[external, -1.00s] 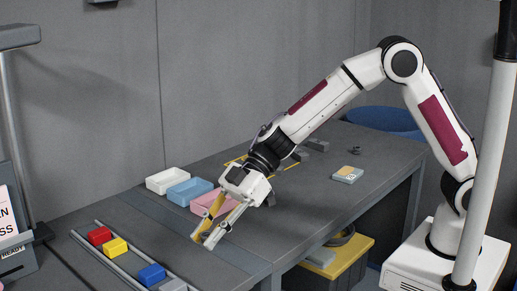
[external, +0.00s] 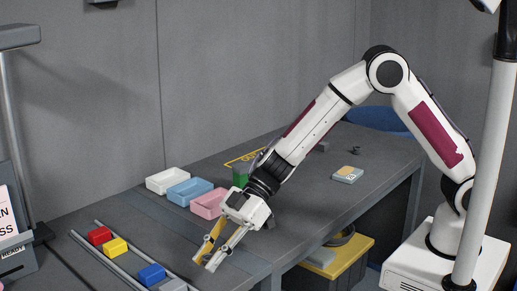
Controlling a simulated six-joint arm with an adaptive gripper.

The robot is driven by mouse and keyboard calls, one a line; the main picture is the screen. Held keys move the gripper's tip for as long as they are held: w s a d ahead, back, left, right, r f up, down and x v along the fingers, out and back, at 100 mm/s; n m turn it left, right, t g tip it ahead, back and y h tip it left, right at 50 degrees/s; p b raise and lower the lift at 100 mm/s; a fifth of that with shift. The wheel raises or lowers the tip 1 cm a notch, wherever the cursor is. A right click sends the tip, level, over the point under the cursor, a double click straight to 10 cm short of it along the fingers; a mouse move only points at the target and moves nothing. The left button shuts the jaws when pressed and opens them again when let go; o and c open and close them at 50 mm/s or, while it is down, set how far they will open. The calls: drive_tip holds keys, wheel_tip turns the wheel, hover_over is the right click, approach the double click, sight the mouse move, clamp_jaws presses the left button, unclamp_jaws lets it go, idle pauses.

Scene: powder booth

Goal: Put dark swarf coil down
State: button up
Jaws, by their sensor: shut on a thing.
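My gripper (external: 207,261) is at the front left of the grey bench, low over its front edge strip, pointing down and to the left. Its fingers are closed on a small dark thing, the dark swarf coil, which shows only as a dark patch between the fingertips. Its shape is mostly hidden, and I cannot tell whether it touches the surface below. The gripper is in front of the pink tray and to the right of the rail with coloured blocks.
White (external: 167,181), blue (external: 188,191) and pink (external: 208,204) trays stand in a row behind my gripper. Red (external: 99,235), yellow (external: 115,247) and blue (external: 151,274) blocks lie between rails. A green block (external: 240,174) and a small dark piece (external: 356,150) are farther back.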

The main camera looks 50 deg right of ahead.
sight(211, 281)
idle(0.3)
drive_tip(key=shift+f, duration=1.95)
drive_tip(key=shift+f, duration=0.1)
drive_tip(key=o, duration=0.8)
drive_tip(key=shift+r, duration=0.2)
drive_tip(key=shift+v, duration=6)
drive_tip(key=shift+w, duration=0.15)
